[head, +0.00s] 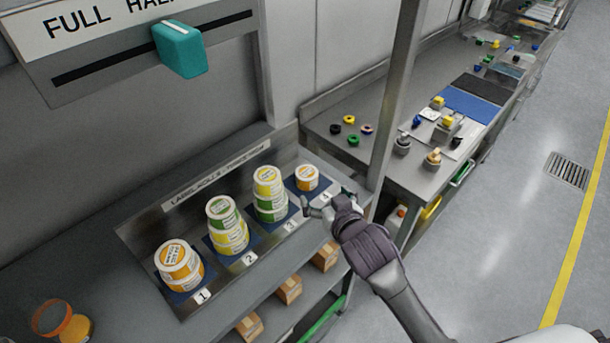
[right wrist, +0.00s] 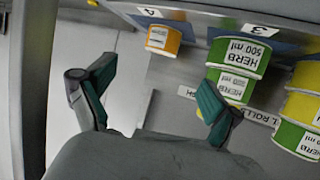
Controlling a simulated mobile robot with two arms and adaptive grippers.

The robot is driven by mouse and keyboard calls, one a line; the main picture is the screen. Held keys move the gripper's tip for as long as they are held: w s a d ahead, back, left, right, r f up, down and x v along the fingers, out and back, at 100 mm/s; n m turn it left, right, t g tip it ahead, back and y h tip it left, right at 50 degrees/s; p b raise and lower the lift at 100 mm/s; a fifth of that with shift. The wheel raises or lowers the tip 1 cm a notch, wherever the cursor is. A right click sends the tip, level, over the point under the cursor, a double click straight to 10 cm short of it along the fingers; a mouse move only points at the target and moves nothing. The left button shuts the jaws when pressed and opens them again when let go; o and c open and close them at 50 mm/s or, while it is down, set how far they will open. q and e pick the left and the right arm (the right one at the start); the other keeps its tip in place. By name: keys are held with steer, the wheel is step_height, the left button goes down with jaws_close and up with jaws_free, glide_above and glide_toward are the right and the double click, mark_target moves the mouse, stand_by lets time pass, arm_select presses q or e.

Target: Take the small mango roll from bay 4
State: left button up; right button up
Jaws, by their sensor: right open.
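The small orange roll with a white label (head: 307,178) sits alone on the blue pad of bay 4, at the right end of the label-roll rack (head: 135,232). In the right wrist view the orange roll (right wrist: 163,40) stands beside the "4" tag (right wrist: 149,12), beyond the fingers. My right gripper (head: 328,203) is open and empty, just in front of bay 4 and apart from the roll. Its two spread fingers also show in the right wrist view (right wrist: 146,92). The roll's printed name is too small to read. My left gripper is not in view.
Bay 3 beside it holds a stack of green and yellow rolls (head: 270,194). Bay 2 holds a green and yellow stack (head: 228,225), bay 1 orange rolls (head: 179,265). A grey post (head: 397,95) rises right of bay 4. Cardboard boxes (head: 288,289) sit below.

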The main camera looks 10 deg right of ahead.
mark_target(309, 178)
steer(key=p+x, duration=0.1)
steer(key=x, duration=0.7)
steer(key=shift+a, duration=0.1)
steer(key=shift+w+r+p, duration=0.1)
steer(key=shift+w+p, duration=0.4)
steer(key=shift+p, duration=0.05)
steer(key=p+x, duration=0.1)
steer(key=x, duration=0.2)
steer(key=shift+w+a, duration=0.15)
steer(key=shift+w+f, duration=0.35)
steer(key=shift+w, duration=0.15)
steer(key=shift+s, duration=0.1)
steer(key=shift+c, duration=0.4)
steer(key=c, duration=1.3)
